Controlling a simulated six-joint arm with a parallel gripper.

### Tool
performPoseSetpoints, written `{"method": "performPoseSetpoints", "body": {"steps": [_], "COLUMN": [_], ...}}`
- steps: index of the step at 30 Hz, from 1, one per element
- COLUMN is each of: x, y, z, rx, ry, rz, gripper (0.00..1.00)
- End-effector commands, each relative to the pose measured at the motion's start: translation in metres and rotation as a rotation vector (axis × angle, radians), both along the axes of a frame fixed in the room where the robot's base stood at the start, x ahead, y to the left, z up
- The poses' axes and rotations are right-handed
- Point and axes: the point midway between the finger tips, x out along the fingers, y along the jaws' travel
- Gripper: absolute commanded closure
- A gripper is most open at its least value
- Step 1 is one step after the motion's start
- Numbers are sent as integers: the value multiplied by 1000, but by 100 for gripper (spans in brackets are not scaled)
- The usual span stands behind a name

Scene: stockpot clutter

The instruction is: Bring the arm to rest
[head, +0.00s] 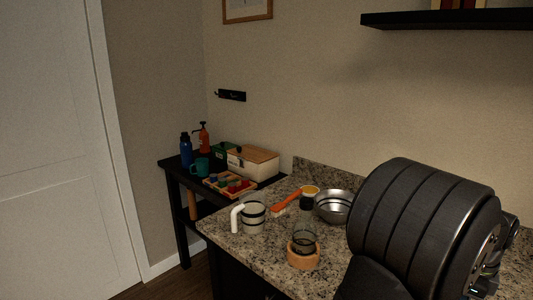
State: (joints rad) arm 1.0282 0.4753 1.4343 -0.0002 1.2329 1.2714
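My gripper is not in view. A large dark ribbed cylindrical part, which appears to be a link of my arm, fills the right side of the head view and hides the counter behind it. The granite counter (222,236) runs from the middle to the lower right. No stockpot can be made out in this view.
On the counter are a mug (254,221) with a white handle, a metal bowl (334,208), an orange-handled tool (287,201) and a glass vessel in a wooden ring (303,259). A dark side table (174,169) holds bottles and boxes. A black shelf (450,20) hangs above.

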Motion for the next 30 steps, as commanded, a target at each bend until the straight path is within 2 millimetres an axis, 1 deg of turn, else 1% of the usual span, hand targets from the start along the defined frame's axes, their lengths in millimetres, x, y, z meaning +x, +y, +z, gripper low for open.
{"method": "performPoseSetpoints", "body": {"steps": [5, 8, 15, 16, 18, 27, 29, 30], "x": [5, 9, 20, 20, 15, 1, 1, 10], "y": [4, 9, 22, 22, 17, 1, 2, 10], "z": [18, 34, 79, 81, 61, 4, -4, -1], "rx": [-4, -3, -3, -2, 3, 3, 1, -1], "ry": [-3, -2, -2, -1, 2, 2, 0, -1], "rz": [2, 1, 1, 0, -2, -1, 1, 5], "gripper": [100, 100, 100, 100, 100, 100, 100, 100]}}
